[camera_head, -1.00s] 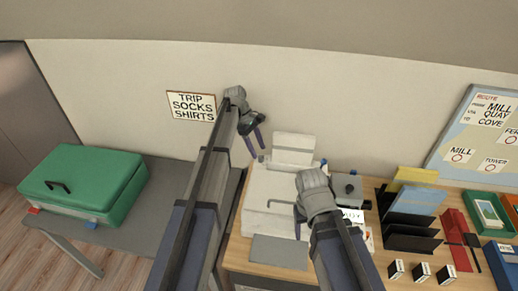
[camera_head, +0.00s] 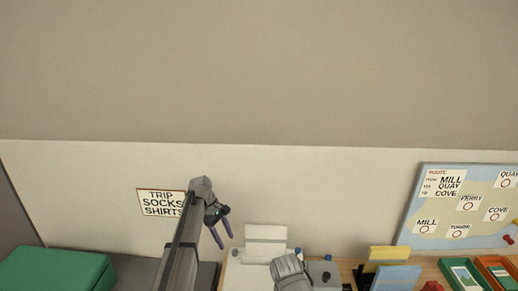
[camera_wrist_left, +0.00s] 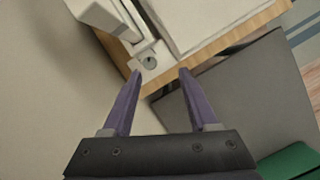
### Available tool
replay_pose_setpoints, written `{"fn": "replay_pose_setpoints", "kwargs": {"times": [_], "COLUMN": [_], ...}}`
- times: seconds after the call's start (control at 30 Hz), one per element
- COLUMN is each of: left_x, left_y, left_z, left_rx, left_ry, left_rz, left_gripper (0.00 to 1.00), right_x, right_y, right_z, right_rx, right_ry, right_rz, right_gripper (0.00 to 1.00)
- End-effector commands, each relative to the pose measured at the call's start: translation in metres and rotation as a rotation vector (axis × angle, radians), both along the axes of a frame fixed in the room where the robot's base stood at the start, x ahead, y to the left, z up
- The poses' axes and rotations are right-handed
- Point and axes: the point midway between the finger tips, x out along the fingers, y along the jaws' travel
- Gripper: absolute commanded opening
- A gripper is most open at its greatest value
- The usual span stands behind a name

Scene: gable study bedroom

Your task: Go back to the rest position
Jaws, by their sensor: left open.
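My left gripper (camera_head: 222,236) is raised in front of the wall in the head view, above the left end of the desk. Its two purple fingers are apart with nothing between them. In the left wrist view the open fingers (camera_wrist_left: 160,75) point toward a white machine (camera_wrist_left: 190,20) at the desk edge, clear of it. My right arm (camera_head: 290,272) shows only in part at the bottom of the head view, and its fingers are hidden.
A green suitcase (camera_head: 55,270) lies at lower left beside a sign (camera_head: 160,203) on the wall. A white machine (camera_head: 265,240), yellow and blue folders (camera_head: 388,253) and trays (camera_head: 465,275) stand along the desk. A route board (camera_head: 460,205) leans at right.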

Motion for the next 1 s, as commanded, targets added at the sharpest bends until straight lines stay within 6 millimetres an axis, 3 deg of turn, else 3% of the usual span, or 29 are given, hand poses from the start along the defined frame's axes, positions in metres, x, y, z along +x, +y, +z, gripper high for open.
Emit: {"fn": "replay_pose_setpoints", "kwargs": {"times": [0.03, 0.2, 0.57, 0.67, 1.0], "left_x": [-0.036, -0.127, -0.251, -0.247, -0.284], "left_y": [-0.005, -0.008, 0.003, -0.024, -0.092], "left_z": [-0.002, -0.010, -0.013, -0.013, -0.012], "left_rx": [0.019, 0.116, 0.282, 0.273, 0.265], "left_ry": [-0.036, -0.192, -0.349, -0.328, -0.255], "left_rz": [-0.076, -0.448, -1.073, -1.147, -1.364], "left_gripper": [0.59, 0.59, 0.59, 0.59, 0.59], "right_x": [0.000, 0.000, 0.000, 0.000, 0.000], "right_y": [0.000, 0.000, 0.000, 0.000, 0.000], "right_z": [0.000, 0.000, 0.000, 0.000, 0.000], "right_rx": [0.000, 0.000, 0.000, 0.000, 0.000], "right_ry": [0.000, 0.000, 0.000, 0.000, 0.000], "right_rz": [0.000, 0.000, 0.000, 0.000, 0.000], "right_gripper": [0.63, 0.63, 0.63, 0.63, 0.63]}}
